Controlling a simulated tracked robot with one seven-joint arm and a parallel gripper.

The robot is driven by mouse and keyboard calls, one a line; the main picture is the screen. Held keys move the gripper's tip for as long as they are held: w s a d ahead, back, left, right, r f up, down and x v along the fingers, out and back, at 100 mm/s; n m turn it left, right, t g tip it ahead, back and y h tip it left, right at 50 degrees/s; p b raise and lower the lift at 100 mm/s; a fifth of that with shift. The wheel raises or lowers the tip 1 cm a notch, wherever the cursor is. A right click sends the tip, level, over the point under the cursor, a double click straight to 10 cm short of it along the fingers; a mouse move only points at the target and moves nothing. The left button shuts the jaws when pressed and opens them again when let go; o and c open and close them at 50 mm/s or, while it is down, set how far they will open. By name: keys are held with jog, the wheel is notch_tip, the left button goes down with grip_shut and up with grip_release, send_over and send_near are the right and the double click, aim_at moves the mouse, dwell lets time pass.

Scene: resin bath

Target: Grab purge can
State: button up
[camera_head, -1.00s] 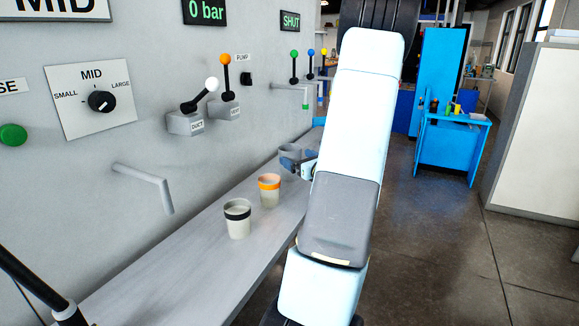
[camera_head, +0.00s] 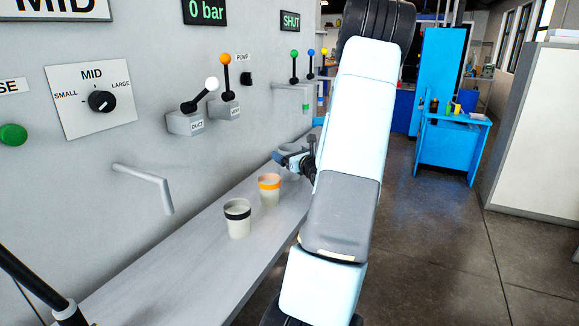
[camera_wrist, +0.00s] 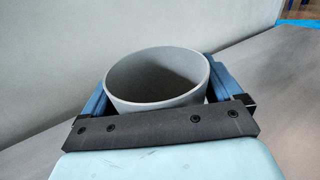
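A plain grey can (camera_wrist: 158,85) stands upright between the two blue fingers of my gripper (camera_wrist: 165,88) in the wrist view. The fingers are spread wide, one on each side of it, with only narrow dark gaps showing. Its lower part is hidden by the gripper's dark front plate. In the head view my gripper (camera_head: 290,162) is low over the shelf, past the other cups, and largely hides the grey can (camera_head: 292,148). No label on the can is readable.
A cup with an orange band (camera_head: 269,190) and a cup with a black band (camera_head: 237,219) stand on the grey shelf (camera_head: 170,268), nearer than my gripper. The shelf's near part is bare.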

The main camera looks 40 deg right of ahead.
jog(key=c, duration=0.8)
jog(key=shift+r, duration=0.1)
